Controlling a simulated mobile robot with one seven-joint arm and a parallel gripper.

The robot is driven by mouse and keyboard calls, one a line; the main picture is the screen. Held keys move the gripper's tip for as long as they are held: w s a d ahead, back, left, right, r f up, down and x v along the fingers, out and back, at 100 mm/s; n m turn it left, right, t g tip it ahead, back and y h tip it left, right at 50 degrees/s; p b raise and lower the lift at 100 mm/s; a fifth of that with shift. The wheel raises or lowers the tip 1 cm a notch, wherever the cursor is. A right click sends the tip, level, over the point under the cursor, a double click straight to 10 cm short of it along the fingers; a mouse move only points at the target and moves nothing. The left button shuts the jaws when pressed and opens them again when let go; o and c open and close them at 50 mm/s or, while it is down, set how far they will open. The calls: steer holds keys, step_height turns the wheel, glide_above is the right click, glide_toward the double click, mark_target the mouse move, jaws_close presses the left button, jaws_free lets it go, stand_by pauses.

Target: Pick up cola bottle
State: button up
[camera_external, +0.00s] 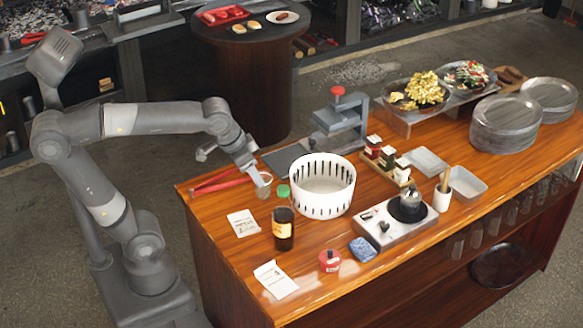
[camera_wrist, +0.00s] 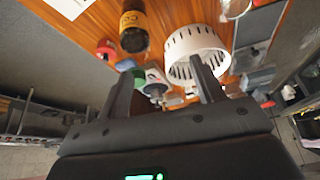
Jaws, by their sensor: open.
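The cola bottle (camera_external: 284,228) stands upright on the wooden counter, dark with a yellow label and a green cap. In the wrist view the bottle (camera_wrist: 134,38) shows at the upper left, beyond the left finger and partly cut by the top edge. My gripper (camera_external: 262,186) is just left of and behind the bottle cap in the outside view. In the wrist view my gripper (camera_wrist: 160,72) has its two fingers spread apart with nothing held between them. The exact gap to the bottle is hard to tell.
A white slotted basket (camera_external: 323,200) stands close right of the bottle. Red-handled tongs (camera_external: 222,181) lie behind the gripper. Paper cards (camera_external: 275,279) lie on the counter's near left.

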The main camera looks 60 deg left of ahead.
glide_toward(286, 198)
steer(key=a, duration=0.2)
steer(key=shift+m+g, duration=0.3)
steer(key=shift+m, duration=0.1)
steer(key=x, duration=0.4)
steer(key=d+x, duration=0.1)
steer(key=x, duration=0.1)
steer(key=shift+w+x, duration=0.2)
steer(key=shift+x, duration=1.1)
steer(key=shift+w+x, duration=0.25)
steer(key=shift+x, duration=1.05)
steer(key=shift+a+r, duration=0.15)
steer(key=shift+c, duration=0.4)
jaws_close()
